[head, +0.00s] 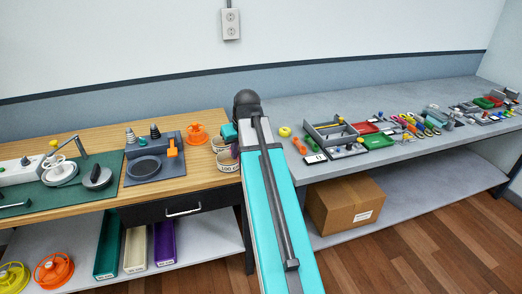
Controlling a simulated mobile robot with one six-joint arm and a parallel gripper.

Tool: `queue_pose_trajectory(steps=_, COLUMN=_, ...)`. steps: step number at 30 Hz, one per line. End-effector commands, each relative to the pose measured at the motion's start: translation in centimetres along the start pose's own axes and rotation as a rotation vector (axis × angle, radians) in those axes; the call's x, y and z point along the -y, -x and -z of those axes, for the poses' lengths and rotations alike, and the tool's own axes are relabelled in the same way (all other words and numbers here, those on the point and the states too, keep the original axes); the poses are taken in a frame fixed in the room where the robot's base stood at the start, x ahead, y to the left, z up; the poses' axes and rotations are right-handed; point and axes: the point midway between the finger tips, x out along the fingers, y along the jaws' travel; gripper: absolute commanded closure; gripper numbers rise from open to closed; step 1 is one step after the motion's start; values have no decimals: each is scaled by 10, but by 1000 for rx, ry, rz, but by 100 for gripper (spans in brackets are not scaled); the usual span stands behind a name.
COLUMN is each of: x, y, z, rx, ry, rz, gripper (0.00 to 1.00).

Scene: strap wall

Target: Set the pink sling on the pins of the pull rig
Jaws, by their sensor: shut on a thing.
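My arm reaches away from me up the middle of the head view, and its far end covers part of the benches. No pink sling shows in this view. I cannot tell which fixture is the pull rig. A grey board (138,168) with a round dark disc, stepped cones and an orange piece (172,148) stands on the wooden bench (105,143), left of the arm.
A green mat (100,195) with metal fixtures lies at far left. An orange spool (196,134) and lettered pale cups (226,161) stand near the arm. The grey bench (380,95) at right holds trays and small tools. A cardboard box (345,207) sits on the shelf below.

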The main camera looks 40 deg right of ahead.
Motion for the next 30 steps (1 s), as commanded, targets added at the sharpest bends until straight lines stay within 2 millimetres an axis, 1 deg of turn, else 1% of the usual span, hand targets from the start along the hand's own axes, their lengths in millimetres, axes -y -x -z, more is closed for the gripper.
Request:
queue_pose_trajectory(steps=1, x=18, y=2, z=2, rx=-1, ry=15, rz=5, gripper=100)
queue_pose_trajectory(steps=3, x=38, y=4, z=5, rx=-1, ry=26, rz=9, gripper=100)
queue_pose_trajectory(steps=10, x=104, y=11, z=9, rx=-3, ry=66, rz=24, gripper=100)
queue_pose_trajectory(steps=18, x=179, y=23, z=6, rx=-7, ry=112, rz=43, gripper=100)
queue_pose_trajectory(steps=27, x=257, y=38, z=-7, rx=-13, ry=159, rz=64, gripper=100)
queue_pose_trajectory(steps=30, x=275, y=43, z=-11, rx=-15, ry=169, rz=68, gripper=100)
